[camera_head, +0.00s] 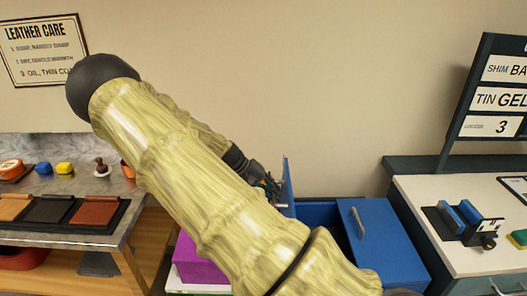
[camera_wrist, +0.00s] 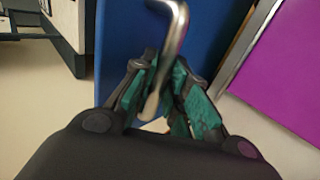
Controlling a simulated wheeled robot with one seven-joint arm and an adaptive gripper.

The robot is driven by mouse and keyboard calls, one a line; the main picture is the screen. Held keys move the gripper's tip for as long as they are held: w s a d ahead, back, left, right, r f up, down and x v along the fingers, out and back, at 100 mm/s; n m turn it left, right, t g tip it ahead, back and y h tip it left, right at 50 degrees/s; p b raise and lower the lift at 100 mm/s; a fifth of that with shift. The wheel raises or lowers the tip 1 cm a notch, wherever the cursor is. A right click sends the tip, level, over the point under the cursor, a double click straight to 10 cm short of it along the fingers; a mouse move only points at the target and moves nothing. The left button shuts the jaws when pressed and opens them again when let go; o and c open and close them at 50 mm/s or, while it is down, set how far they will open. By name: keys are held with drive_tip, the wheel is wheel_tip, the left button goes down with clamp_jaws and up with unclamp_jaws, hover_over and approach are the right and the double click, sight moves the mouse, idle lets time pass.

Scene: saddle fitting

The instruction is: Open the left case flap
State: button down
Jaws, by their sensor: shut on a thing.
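The blue case (camera_head: 318,213) stands on the floor side between the two benches. Its left flap (camera_head: 288,182) stands up nearly on edge, seen as a thin blue panel, and the case's inside shows beside it. The flap's blue face fills the middle of the wrist view (camera_wrist: 120,40). My gripper (camera_head: 268,188) is at the flap's left side. In the wrist view my gripper (camera_wrist: 163,80) is shut on the bent metal handle (camera_wrist: 178,28) of the flap. My arm hides part of the case's front.
The case's right flap (camera_head: 385,245) is shut, with a metal handle (camera_head: 358,222). A purple box (camera_head: 198,262) stands left of the case. A bench with leather samples (camera_head: 60,209) is at left; a pale bench (camera_head: 440,190) with tools is at right.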

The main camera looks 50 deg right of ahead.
drive_tip(key=shift+w+a+f, duration=0.1)
drive_tip(key=shift+a+f, duration=0.2)
drive_tip(key=shift+f, duration=0.15)
drive_tip(key=c, duration=1.6)
unclamp_jaws()
drive_tip(key=shift+o, duration=0.9)
drive_tip(key=shift+w+d, duration=0.15)
drive_tip(key=shift+d, duration=0.1)
drive_tip(key=v, duration=1.2)
drive_tip(key=shift+w+r, duration=0.1)
